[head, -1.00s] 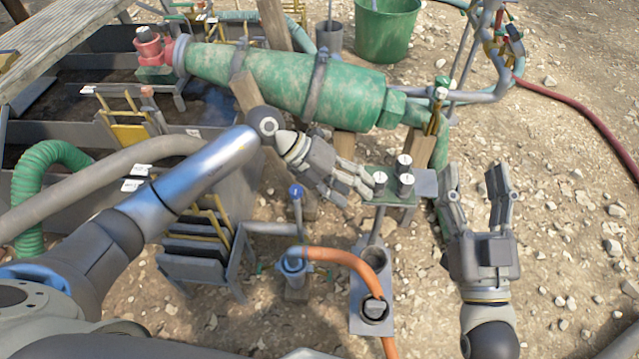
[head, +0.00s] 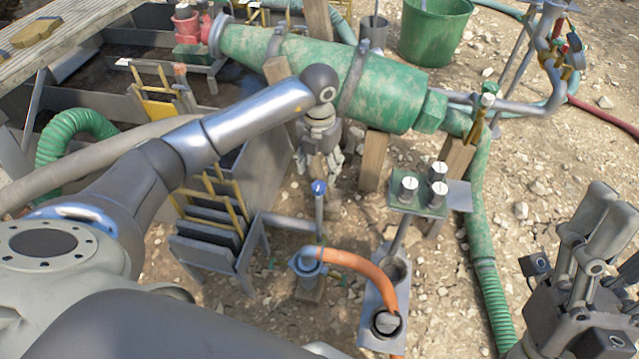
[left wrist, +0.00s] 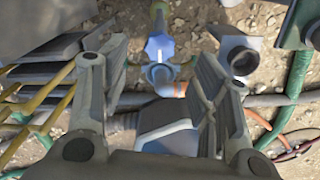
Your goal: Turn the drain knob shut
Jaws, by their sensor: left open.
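A blue drain knob (head: 318,187) tops a thin upright stem above a grey pipe in the head view. In the left wrist view the lobed knob (left wrist: 159,47) lies between and beyond the two fingers, with free room on both sides. My left gripper (head: 318,172) points down, open and empty, above and behind the knob in the head view. It also shows open in the left wrist view (left wrist: 165,65). My right gripper (head: 607,215) is at the right edge, well away from the knob, partly cut off. Its finger gap is unclear.
A blue-topped pipe fitting (head: 308,262) with an orange hose (head: 355,263) stands below the knob. A green panel with several white-topped knobs (head: 422,203) stands to the right. The large green cylinder (head: 320,72) lies behind my left gripper. A rack of dark plates (head: 205,240) stands left.

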